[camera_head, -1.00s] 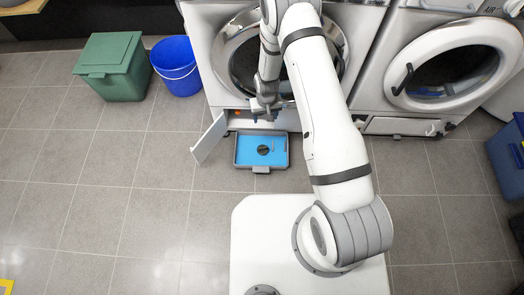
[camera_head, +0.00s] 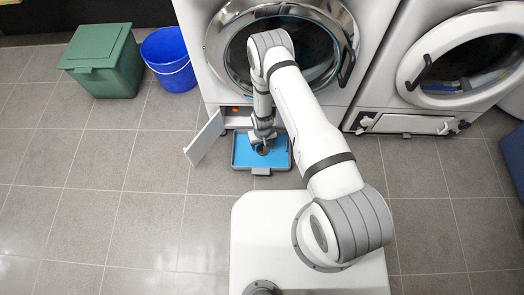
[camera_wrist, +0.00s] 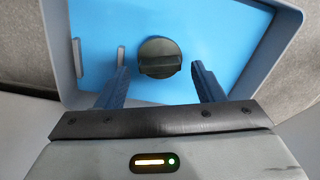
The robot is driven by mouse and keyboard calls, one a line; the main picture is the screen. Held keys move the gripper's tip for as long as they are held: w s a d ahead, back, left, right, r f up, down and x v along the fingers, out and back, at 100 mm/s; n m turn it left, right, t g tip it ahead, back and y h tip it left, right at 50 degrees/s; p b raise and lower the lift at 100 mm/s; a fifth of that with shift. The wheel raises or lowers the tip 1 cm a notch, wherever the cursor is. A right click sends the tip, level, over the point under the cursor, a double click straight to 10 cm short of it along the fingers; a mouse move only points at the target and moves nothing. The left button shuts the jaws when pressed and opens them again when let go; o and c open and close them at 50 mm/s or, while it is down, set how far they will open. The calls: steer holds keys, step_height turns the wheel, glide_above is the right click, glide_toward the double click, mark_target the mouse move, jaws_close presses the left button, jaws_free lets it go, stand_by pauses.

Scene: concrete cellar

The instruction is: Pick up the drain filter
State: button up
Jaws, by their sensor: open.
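The drain filter (camera_wrist: 160,58) is a dark round cap with a raised grip bar. In the wrist view it lies in a grey-rimmed tray (camera_wrist: 285,50) with a blue bottom. My gripper (camera_wrist: 162,72) is open, with one finger to the left and one to the right of the filter, just short of its middle. I see no clear contact. In the head view my gripper (camera_head: 263,143) is over the tray (camera_head: 262,171) and covers much of the filter.
The tray sits on the floor before a washing machine (camera_head: 190,30). An open white flap (camera_head: 205,138) stands at its left. A blue bucket (camera_head: 170,62) and green bin (camera_head: 103,62) are further left. Two small grey strips (camera_wrist: 78,58) lie in the tray.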

mark_target(262, 149)
step_height(262, 149, down, 4)
steer(key=shift+r+b, duration=0.25)
steer(key=shift+b, duration=0.35)
steer(key=shift+r, duration=0.1)
steer(key=c, duration=0.9)
steer(key=shift+o, duration=0.2)
steer(key=shift+r, duration=0.1)
